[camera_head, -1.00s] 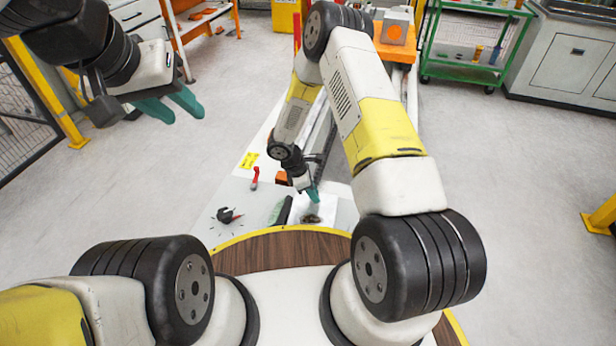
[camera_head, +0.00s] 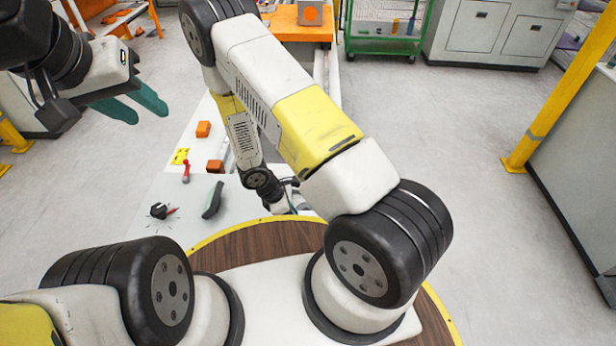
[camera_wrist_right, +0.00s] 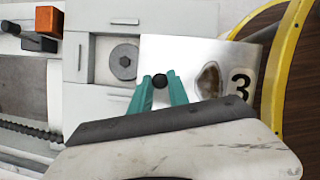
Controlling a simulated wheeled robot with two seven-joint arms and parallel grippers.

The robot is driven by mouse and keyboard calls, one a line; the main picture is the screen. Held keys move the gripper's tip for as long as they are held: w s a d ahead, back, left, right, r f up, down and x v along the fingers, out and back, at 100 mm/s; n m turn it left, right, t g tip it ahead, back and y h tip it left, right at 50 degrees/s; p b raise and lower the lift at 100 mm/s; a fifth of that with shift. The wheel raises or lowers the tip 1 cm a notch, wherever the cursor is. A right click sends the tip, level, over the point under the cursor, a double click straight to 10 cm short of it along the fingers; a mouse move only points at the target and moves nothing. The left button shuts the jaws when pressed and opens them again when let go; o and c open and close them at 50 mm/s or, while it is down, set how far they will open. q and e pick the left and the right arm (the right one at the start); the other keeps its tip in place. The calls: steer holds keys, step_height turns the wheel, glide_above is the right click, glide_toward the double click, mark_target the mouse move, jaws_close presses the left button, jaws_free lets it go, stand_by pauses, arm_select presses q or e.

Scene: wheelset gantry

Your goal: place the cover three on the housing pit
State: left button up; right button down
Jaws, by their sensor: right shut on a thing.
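Cover three (camera_wrist_right: 207,54) is a pale, shiny plate with a dark stain and a black "3", seen in the right wrist view. My right gripper (camera_wrist_right: 161,82) is shut on its black knob (camera_wrist_right: 160,81). The housing pit (camera_wrist_right: 102,67) is a square recess with a round bolted disc inside, left of the cover. The cover's left edge reaches the pit's right side; I cannot tell its height above the surface. In the head view the right gripper and cover are mostly hidden by my right arm. My left gripper (camera_head: 150,108) is open and empty, high at the left.
A green cart (camera_head: 380,43) and yellow post (camera_head: 560,90) stand beyond.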

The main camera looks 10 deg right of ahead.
steer(key=shift+w+d+f, duration=0.8)
steer(key=shift+w+d, duration=0.4)
steer(key=shift+w, duration=1.1)
steer(key=shift+w+d+f, duration=0.85)
steer(key=shift+w+d, duration=0.35)
steer(key=shift+w, duration=1.1)
steer(key=shift+w+d+f, duration=0.8)
steer(key=shift+w+d, duration=0.4)
steer(key=shift+w, duration=1.1)
steer(key=shift+f, duration=0.15)
steer(key=c, duration=1.3)
jaws_free()
steer(key=shift+o, duration=0.2)
